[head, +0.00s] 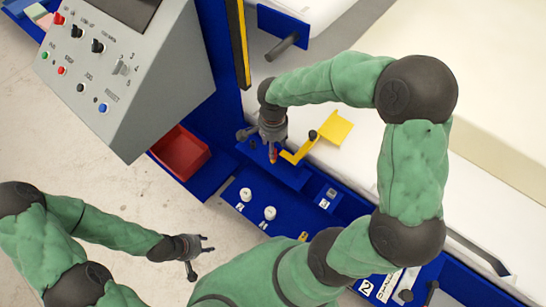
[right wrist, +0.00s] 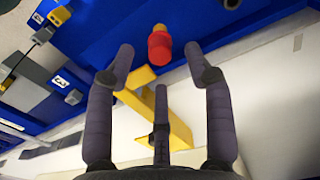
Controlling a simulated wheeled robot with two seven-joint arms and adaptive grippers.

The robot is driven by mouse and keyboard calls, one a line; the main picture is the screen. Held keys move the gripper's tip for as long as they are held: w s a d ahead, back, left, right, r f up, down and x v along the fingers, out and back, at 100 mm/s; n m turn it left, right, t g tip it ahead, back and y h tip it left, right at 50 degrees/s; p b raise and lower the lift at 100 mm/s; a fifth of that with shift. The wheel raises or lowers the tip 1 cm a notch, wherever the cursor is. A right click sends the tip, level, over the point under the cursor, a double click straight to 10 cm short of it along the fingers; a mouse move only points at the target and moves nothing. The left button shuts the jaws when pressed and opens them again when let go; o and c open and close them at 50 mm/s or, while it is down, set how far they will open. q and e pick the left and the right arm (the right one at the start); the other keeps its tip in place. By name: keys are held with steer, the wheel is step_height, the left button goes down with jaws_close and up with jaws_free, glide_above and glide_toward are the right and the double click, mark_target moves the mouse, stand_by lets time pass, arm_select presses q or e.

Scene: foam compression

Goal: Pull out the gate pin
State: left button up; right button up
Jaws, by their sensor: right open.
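The gate pin, with a red knob (head: 273,156), stands on a blue panel beside a yellow bent bracket (head: 333,127). In the right wrist view the red knob (right wrist: 159,49) shows ahead, near the level of the fingertips. My right gripper (head: 274,146) is just above and beside the pin. In the right wrist view its dark fingers (right wrist: 158,72) are spread, with nothing held between them. The pin's lower part is hidden. My left gripper (head: 204,252) is open and empty at lower left, over the floor and away from the pin.
A grey control box (head: 120,75) with buttons and switches stands at upper left. A red bin (head: 181,153) is below it. Two white knobs (head: 257,203) stick up from the blue panel near the pin. A grey rod (head: 287,43) juts out above. Pale floor (head: 115,170) is clear at left.

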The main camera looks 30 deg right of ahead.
steer(key=shift+f+b, duration=1.35)
steer(key=shift+f, duration=0.75)
jaws_close()
steer(key=shift+r, duration=0.15)
steer(key=shift+r+p, duration=2.1)
steer(key=shift+r, duration=0.85)
